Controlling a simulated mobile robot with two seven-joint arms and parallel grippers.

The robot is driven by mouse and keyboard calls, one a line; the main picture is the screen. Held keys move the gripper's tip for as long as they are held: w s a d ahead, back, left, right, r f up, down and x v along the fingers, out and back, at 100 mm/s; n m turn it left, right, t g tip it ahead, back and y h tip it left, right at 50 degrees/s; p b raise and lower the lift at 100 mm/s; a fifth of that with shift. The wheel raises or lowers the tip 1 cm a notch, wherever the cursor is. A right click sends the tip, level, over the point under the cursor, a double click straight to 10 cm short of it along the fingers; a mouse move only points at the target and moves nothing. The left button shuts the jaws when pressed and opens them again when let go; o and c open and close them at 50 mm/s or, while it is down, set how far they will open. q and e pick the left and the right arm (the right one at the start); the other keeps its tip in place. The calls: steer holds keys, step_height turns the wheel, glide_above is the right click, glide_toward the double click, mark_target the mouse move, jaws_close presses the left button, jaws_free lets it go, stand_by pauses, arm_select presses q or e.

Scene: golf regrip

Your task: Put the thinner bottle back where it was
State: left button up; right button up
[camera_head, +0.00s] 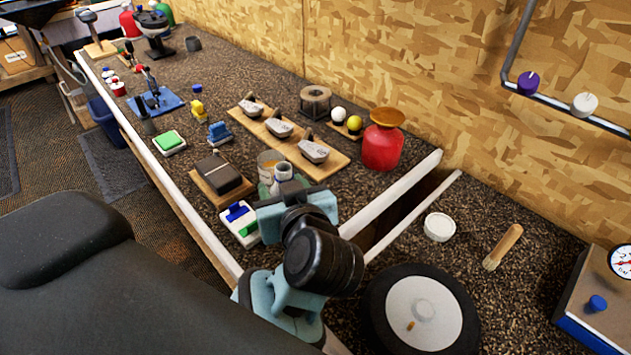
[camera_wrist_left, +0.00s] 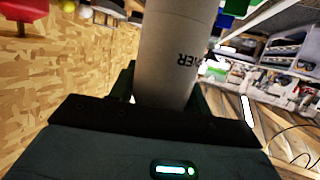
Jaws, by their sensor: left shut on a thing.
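The thinner bottle (camera_wrist_left: 176,45) is a pale grey cylinder with dark letters ending in "NER" on its side. It fills the middle of the left wrist view. My left gripper (camera_wrist_left: 165,92) is shut on it, one finger on each side. In the head view the left gripper (camera_head: 283,186) is over the workbench, and the pale top of the thinner bottle (camera_head: 283,171) shows just beyond the wrist. The wrist hides the bottle's lower part, so I cannot tell whether it touches the bench. My right gripper is not in view.
A glass jar (camera_head: 268,160) stands close behind the bottle. A dark block on a wooden base (camera_head: 219,178) and a white tray with blue and green pieces (camera_head: 240,222) lie to the left. A gap (camera_head: 392,212) crosses the bench.

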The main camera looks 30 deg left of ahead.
arm_select(q)
steer(key=shift+w+d+f+b, duration=0.2)
steer(key=shift+w+f, duration=0.55)
steer(key=shift+w, duration=0.55)
steer(key=shift+w+d+f+b, duration=0.1)
steer(key=shift+w+d+f, duration=0.15)
steer(key=shift+w+f, duration=0.8)
steer(key=shift+w+d+f+b, duration=0.1)
steer(key=shift+w+d+f, duration=0.25)
steer(key=shift+w, duration=1.25)
steer(key=shift+a, duration=0.1)
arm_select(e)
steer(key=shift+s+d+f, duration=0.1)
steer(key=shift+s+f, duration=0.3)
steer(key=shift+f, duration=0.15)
arm_select(q)
steer(key=shift+f, duration=0.1)
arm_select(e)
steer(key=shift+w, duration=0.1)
arm_select(q)
steer(key=o, duration=1.1)
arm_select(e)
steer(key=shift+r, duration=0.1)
